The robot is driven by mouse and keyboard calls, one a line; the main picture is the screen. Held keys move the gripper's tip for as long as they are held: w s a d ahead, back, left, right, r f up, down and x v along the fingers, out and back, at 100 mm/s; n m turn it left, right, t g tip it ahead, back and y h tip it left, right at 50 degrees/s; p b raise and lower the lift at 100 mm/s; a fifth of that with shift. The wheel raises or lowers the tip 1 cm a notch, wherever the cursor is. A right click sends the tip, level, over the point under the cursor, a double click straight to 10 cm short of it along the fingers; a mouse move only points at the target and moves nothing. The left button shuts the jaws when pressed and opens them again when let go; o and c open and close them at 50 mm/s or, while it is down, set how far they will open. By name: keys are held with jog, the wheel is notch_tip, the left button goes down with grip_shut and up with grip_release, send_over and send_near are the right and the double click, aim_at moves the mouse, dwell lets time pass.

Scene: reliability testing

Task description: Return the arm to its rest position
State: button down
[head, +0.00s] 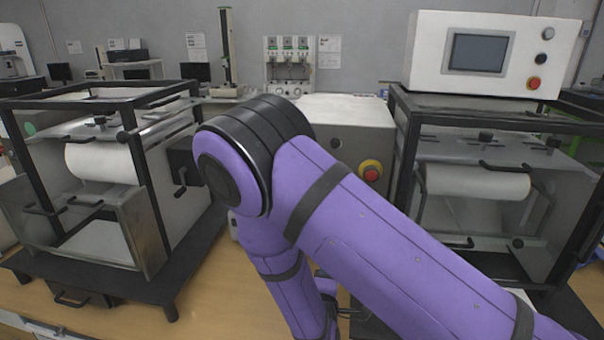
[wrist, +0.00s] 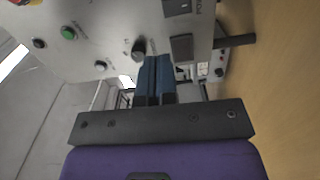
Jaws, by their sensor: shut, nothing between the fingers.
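My purple arm crosses the middle of the head view, its elbow raised and its forearm pointing down toward the bench. My gripper (wrist: 155,64) shows in the wrist view with its two dark fingers together and nothing held between them. In the wrist view it appears in front of a light control panel (wrist: 105,22) with a green button (wrist: 68,32) and a black knob (wrist: 138,48). I cannot tell whether the fingers touch the panel. The gripper's fingers cannot be made out in the head view.
A black-framed roller machine (head: 150,190) stands left, another (head: 408,165) right, with a screen box (head: 480,52) on top. Between them, behind my arm, is a light cabinet (head: 345,110) with a red stop button (head: 371,173). Bare wooden bench (head: 225,285) shows left of my forearm.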

jog(key=d+r+m+g+y, duration=0.3)
jog(key=d+r+m+g, duration=0.15)
jog(key=r, duration=0.75)
jog(key=d+r+m+g+y, duration=0.35)
jog(key=r+m, duration=0.25)
jog(key=r, duration=0.6)
jog(key=s+d+r+m+g+h, duration=0.1)
jog(key=s+d+r, duration=0.3)
jog(key=s, duration=0.4)
jog(key=s+d+r+m+g, duration=0.2)
jog(key=s+d, duration=0.3)
jog(key=s, duration=0.3)
jog(key=s+d+r+m+g+h, duration=0.1)
jog(key=s+d+r, duration=0.4)
jog(key=s, duration=0.4)
jog(key=shift+d+r+m+h, duration=0.15)
jog(key=shift+r+m+h, duration=0.2)
jog(key=c, duration=1.8)
grip_release()
